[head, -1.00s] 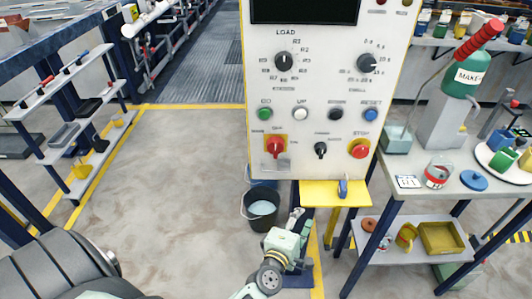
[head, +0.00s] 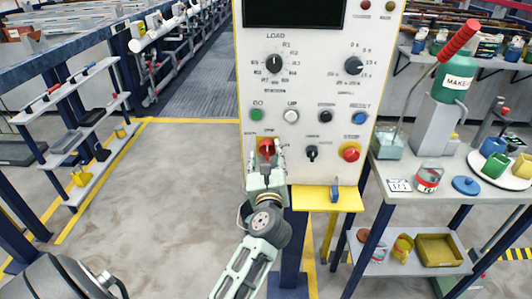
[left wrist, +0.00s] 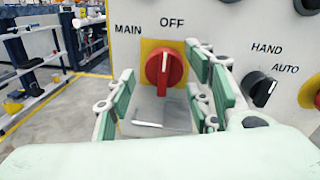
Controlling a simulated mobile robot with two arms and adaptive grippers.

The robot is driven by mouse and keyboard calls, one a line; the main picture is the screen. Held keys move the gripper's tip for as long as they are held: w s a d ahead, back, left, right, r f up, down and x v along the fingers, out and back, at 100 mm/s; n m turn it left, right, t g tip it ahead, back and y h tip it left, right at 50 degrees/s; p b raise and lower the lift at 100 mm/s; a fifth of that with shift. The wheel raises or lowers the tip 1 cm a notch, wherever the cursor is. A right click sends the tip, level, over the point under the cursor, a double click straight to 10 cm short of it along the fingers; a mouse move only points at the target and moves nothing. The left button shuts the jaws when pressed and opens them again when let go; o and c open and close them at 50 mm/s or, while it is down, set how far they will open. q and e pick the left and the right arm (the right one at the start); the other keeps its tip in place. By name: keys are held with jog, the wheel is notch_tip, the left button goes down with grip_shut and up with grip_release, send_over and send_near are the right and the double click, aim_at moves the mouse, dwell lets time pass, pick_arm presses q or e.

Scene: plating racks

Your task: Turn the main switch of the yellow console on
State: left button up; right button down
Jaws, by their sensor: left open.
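The yellow-edged console (head: 330,95) stands ahead with a pale front panel. Its red main switch (head: 266,147) is at the lower left of the panel, partly covered by my gripper. In the left wrist view the red switch (left wrist: 165,67) sits on a yellow plate, its handle upright with the white mark at the top, below the word OFF. My left gripper (head: 265,160) is open just in front of the switch. In the left wrist view its green-padded fingers (left wrist: 164,92) stand to the left and right of the switch, apart from it. My right gripper is not in view.
A black selector (head: 312,153) and a red stop button (head: 350,152) are right of the switch. A yellow shelf (head: 310,198) juts out below the panel. A side table (head: 420,190) with containers stands right.

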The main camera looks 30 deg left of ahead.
pick_arm(q)
jog(key=shift+x, duration=0.9)
jog(key=shift+c, duration=0.6)
jog(key=c, duration=0.9)
